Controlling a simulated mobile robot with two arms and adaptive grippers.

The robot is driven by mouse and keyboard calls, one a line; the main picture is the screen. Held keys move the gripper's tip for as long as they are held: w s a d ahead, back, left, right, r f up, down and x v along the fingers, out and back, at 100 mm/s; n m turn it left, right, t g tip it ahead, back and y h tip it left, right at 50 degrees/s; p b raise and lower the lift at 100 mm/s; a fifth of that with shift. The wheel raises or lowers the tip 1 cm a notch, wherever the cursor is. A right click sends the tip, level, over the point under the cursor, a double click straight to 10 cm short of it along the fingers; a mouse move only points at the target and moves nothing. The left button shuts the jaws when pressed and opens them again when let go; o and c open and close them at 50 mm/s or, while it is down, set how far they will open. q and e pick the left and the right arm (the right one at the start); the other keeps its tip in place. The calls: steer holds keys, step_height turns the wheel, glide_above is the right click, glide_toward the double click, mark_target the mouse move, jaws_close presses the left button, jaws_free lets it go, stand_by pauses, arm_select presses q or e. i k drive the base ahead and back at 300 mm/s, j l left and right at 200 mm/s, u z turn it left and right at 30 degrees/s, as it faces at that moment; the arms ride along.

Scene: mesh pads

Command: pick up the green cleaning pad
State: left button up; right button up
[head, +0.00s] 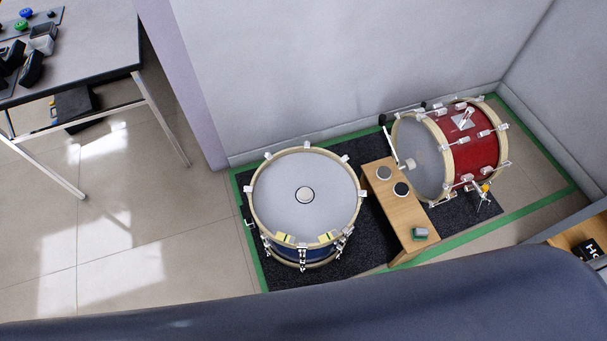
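A small green pad (420,233) with a greyish top lies near the front end of a narrow wooden bench (408,217), between two drums. Neither of my grippers shows in the head view.
A blue drum (305,191) stands left of the bench, with small yellowish pieces at its front rim. A red drum (468,142) lies on its side at right. Both are on a dark mat (375,240) with green borders. A table (75,50) stands upper left; tiled floor between is open.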

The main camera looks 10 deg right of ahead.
mark_target(419, 234)
steer(key=l+z, duration=0.15)
steer(key=z, duration=1.5)
steer(key=i+l+u, duration=0.15)
steer(key=i+l, duration=0.25)
steer(key=i+l+u, duration=0.15)
steer(key=i+l, duration=0.2)
steer(key=l, duration=0.15)
